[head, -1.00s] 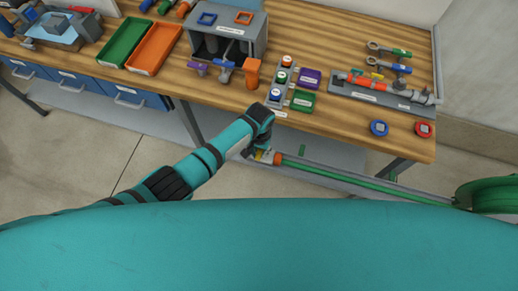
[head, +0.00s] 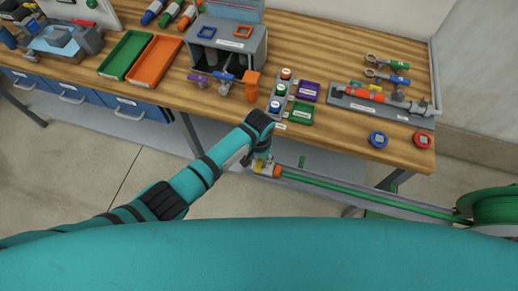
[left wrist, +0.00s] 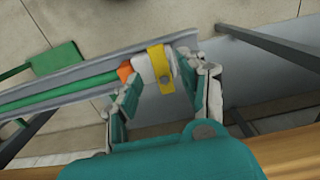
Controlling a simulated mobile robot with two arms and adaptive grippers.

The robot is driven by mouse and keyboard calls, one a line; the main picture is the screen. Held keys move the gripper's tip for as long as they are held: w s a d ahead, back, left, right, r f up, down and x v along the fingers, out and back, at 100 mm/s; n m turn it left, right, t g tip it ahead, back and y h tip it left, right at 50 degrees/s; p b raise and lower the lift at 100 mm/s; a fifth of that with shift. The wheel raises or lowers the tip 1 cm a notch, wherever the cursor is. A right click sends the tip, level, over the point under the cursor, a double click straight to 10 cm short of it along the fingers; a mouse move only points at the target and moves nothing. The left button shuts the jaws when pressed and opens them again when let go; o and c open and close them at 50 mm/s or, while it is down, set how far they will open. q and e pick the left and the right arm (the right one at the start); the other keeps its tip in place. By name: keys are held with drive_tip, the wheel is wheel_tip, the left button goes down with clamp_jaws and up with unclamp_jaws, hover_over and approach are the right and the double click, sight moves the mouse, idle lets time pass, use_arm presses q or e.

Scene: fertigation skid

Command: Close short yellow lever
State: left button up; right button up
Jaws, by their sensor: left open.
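A short yellow lever (left wrist: 160,66) sits on a white valve body (left wrist: 143,68) with an orange collar at the end of a green hose. In the left wrist view the lever lies crosswise to the hose line. My left gripper (left wrist: 165,92) is open, its two fingers on either side of the valve end and lever; I cannot tell whether either finger touches. In the head view my left gripper (head: 259,158) is low in front of the bench edge, partly covering the lever and valve. My right gripper is not in view.
The green hose (head: 370,197) runs along a grey rail to a green reel (head: 495,205) at right. The wooden bench (head: 330,145) stands just beyond the gripper, with a grey pipe assembly (head: 395,105) on top. A table leg (left wrist: 270,45) is near the valve.

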sight(259, 167)
use_arm(q)
wheel_tip(259, 167, up, 10)
drive_tip(key=shift+f, duration=0.25)
idle(0.5)
drive_tip(key=s+a+r+n+t, duration=0.1)
drive_tip(key=s+a+r+t, duration=0.15)
drive_tip(key=s+a, duration=0.8)
drive_tip(key=s+a+r+t, duration=0.1)
drive_tip(key=s+a+r, duration=0.3)
drive_tip(key=s+a, duration=0.6)
wheel_tip(259, 167, down, 31)
drive_tip(key=g+b, duration=0.1)
drive_tip(key=b, duration=0.3)
drive_tip(key=s+a+f+b, duration=0.1)
drive_tip(key=s+a+f, duration=0.1)
drive_tip(key=s+f, duration=0.6)
drive_tip(key=s+a+f+g+b, duration=0.1)
drive_tip(key=s+a+f+b, duration=0.1)
drive_tip(key=s+f, duration=0.6)
wheel_tip(259, 167, down, 3)
drive_tip(key=shift+s+b, duration=0.3)
